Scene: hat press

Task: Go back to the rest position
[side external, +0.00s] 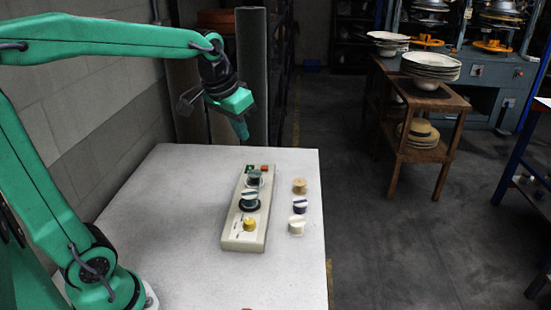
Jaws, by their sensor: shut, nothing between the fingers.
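My gripper (240,128) is shut and empty. It points down in the air above the far part of the white table (170,200), behind and slightly left of the control box as seen here. The arm reaches in from the left, with its upper link raised high. The pale control box (232,232) lies on the table and carries several knobs, a yellow one (249,223) at its near end and green and red buttons at its far end. The gripper is apart from the box.
Three loose spool-like pieces stand in a row right of the box: a tan one (299,186), a dark-and-white one (299,205) and a cream one (296,225). Tall grey rolls (251,75) stand behind the table. A wooden stand (425,110) with hats is further right. The table's left part is clear.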

